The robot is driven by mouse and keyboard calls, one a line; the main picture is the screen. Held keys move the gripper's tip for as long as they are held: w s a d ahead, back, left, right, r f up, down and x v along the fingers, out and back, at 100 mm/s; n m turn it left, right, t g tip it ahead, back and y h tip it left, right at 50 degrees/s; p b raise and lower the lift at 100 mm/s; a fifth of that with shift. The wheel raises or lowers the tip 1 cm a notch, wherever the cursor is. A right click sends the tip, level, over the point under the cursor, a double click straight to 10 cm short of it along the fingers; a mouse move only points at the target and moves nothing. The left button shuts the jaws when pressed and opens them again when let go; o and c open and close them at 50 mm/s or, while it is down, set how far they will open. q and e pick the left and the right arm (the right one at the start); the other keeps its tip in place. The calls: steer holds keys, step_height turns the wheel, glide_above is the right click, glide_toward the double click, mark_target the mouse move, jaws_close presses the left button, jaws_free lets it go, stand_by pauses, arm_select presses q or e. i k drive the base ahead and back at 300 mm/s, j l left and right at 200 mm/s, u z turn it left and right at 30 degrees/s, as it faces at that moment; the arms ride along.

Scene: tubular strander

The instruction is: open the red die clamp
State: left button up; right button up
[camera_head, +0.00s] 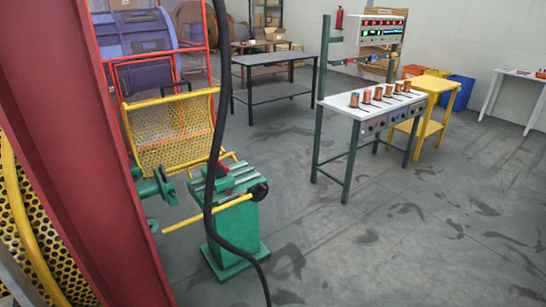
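A small red part (223,169), likely the die clamp, sits on top of the green stand (236,230) left of the middle in the head view. The black cable passes in front of the stand and hides part of its top. The red part is too small to tell whether it is open or closed. A yellow bar (205,213) with a black knob (260,192) crosses the stand's front. Neither of my grippers is in view.
A thick red beam (85,140) fills the left side. A black cable (211,165) hangs beside it. A yellow mesh guard (172,132) stands behind the stand. A white-topped bench (375,104) with several copper spools stands to the right. The floor at lower right is clear.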

mark_target(226, 169)
steer(key=i+l+z, duration=0.55)
steer(key=i+l, duration=0.2)
steer(key=i, duration=0.15)
steer(key=i+u, duration=0.5)
steer(key=i+l+u, duration=0.1)
steer(key=i+u, duration=0.25)
steer(key=u, duration=0.15)
steer(key=i+j+u, duration=0.2)
steer(key=i+u, duration=0.7)
steer(key=i, duration=0.25)
steer(key=i+j, duration=0.2)
steer(key=i, duration=0.15)
